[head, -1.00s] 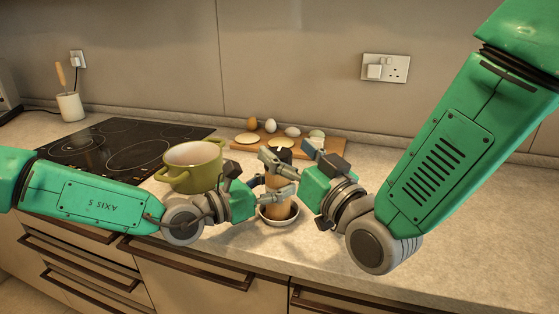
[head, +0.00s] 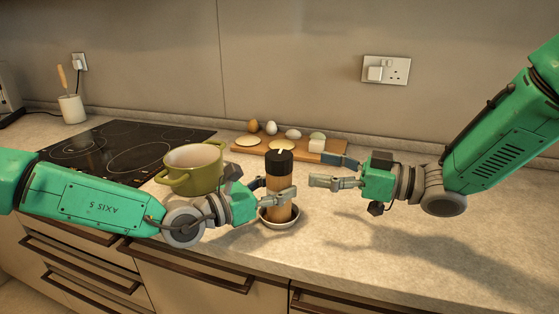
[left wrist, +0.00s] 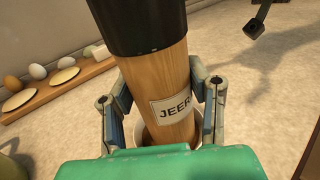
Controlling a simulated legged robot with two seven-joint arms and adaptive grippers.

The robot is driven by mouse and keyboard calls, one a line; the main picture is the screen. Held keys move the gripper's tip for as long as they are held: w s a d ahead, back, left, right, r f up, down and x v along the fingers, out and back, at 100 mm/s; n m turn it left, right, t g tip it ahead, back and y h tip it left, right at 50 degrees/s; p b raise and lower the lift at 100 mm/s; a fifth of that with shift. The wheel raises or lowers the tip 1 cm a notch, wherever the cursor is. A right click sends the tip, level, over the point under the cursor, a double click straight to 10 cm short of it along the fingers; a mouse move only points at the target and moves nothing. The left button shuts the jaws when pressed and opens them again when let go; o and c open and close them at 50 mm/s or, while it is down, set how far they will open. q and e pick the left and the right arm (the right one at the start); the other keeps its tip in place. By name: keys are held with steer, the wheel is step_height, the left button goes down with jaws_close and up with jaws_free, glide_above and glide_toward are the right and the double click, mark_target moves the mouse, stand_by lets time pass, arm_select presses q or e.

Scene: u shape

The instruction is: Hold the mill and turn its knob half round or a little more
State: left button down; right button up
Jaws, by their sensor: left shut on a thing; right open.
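The mill (head: 279,196) stands upright in a small bowl (head: 292,221) on the counter. It has a wooden body and a black knob (head: 279,161) with a pale mark on top. My left gripper (head: 279,190) is shut on the wooden body, below the knob. In the left wrist view the mill (left wrist: 163,82) shows a "JEER" label, with a finger on each side. My right gripper (head: 333,171) is open and empty, to the right of the mill and apart from it.
A green pot (head: 193,168) stands left of the mill, close to my left gripper, by the black hob (head: 110,145). A wooden board (head: 323,156) with eggs and flat round pieces lies behind the mill. The counter at right is clear.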

mark_target(279, 160)
steer(key=x, duration=0.9)
steer(key=shift+a, duration=0.15)
steer(key=c, duration=1.2)
steer(key=shift+t, duration=0.3)
